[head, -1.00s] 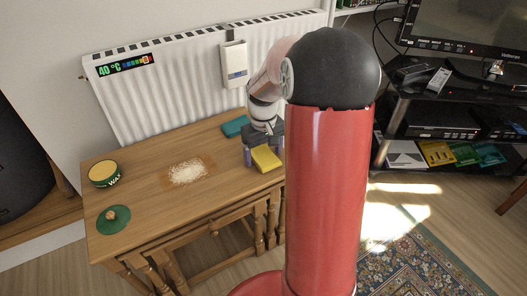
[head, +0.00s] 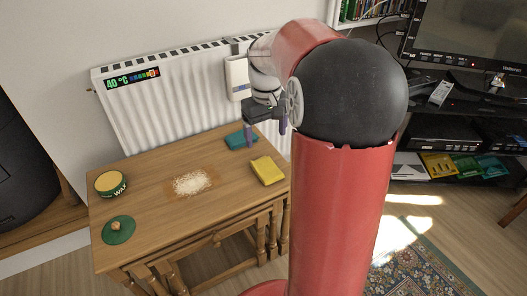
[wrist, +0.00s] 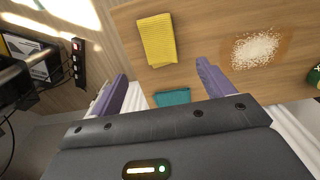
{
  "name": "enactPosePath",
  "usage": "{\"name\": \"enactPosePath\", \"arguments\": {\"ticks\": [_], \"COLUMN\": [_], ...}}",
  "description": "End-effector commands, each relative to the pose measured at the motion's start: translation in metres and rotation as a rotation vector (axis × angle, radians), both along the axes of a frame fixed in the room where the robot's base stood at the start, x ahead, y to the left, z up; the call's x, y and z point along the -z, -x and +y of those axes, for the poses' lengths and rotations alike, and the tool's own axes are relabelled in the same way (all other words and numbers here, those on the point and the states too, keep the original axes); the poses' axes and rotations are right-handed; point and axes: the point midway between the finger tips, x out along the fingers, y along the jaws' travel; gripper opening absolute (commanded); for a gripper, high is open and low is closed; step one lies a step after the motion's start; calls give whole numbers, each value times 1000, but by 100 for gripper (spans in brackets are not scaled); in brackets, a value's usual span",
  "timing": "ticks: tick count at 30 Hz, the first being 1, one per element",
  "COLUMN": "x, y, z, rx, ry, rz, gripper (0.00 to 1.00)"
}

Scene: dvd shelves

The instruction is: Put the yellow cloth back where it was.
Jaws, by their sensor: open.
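The yellow cloth (head: 267,170) lies folded on the right end of the wooden table, apart from my gripper. It also shows in the wrist view (wrist: 157,40), beyond the fingertips. My gripper (head: 265,134) is open and empty, raised above the back right of the table with its purple fingers apart. In the wrist view my gripper (wrist: 160,85) has nothing between its fingers. A teal cloth (head: 240,139) lies behind the yellow one near the radiator; part of it shows in the wrist view (wrist: 172,97).
The wooden table (head: 150,220) also holds a pale granular heap (head: 190,183) on a brownish patch, a wax tin (head: 111,184) and a green lid (head: 118,229). The white radiator (head: 160,110) stands close behind. A TV stand (head: 440,130) is at the right.

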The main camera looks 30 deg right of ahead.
Motion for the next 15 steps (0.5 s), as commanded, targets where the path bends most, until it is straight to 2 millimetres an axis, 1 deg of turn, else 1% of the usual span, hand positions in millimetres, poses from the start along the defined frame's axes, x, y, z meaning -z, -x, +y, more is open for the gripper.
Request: {"name": "enactPosePath", "arguments": {"ticks": [2,5,6,8,9,11,12,15], "x": [-11,-28,-35,-44,-47,-51,-51,-49], "y": [9,33,46,67,82,104,119,151], "z": [13,37,49,66,77,91,99,115], "rx": [-5,-5,-3,0,2,7,10,17], "ry": [15,40,50,60,63,63,58,40], "rz": [-26,-83,-115,-166,-199,-252,-286,-366], "gripper": [80,80,80,80,80,80,80,80]}}
